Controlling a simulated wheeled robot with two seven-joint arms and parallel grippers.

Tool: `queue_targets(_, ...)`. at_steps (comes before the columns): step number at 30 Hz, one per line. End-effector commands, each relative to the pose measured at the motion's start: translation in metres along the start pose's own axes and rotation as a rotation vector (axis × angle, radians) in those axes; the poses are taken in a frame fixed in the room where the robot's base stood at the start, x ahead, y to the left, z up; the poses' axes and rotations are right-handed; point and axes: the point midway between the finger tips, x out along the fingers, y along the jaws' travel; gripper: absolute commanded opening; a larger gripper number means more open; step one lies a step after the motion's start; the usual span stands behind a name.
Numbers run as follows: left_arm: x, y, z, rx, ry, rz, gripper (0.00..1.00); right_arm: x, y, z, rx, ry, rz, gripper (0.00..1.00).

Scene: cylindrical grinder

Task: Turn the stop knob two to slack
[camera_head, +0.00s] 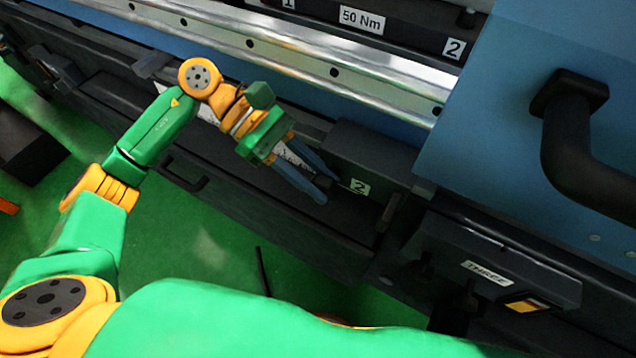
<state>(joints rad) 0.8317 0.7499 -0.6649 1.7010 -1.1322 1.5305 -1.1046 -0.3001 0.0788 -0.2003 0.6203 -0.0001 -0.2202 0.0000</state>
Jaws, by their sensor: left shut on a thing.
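My left gripper (325,188) reaches in from the upper left, with its dark fingers against the front of a dark block (374,152) that has a "2" label (360,187). The fingers are shut on a small dark part just left of this label, which I take to be stop knob two. The fingers and shadow hide most of the knob, so its turn angle cannot be read. My right gripper is not in view.
A second "2" label (453,48) and a "50 Nm" label (362,20) sit on the upper rail. A thick black handle (570,140) juts out on the right. A box marked "THREE" (486,273) is at lower right. Green floor (215,255) lies open below.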

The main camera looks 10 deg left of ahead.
Motion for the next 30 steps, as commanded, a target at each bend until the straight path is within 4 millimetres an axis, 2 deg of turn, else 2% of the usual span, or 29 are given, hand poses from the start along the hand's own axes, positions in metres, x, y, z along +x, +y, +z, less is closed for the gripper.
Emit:
queue_targets(12,0.000,0.000,-0.001,-0.003,-0.004,-0.001,0.00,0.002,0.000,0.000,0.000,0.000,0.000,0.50)
queue_targets(13,0.000,0.000,-0.001,-0.003,-0.004,-0.001,0.39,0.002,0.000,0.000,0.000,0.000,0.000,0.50)
queue_targets(14,0.000,0.000,-0.001,-0.003,-0.004,-0.001,0.44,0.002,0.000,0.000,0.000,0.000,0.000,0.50)
queue_targets(23,-0.002,0.000,-0.001,-0.002,-0.004,0.000,0.44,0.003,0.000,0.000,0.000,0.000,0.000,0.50)
queue_targets(26,-0.017,0.001,-0.003,-0.003,-0.002,0.003,0.44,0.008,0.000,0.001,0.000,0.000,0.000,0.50)
queue_targets(30,-0.049,0.001,-0.003,-0.003,-0.004,0.004,0.44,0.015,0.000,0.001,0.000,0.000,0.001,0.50)
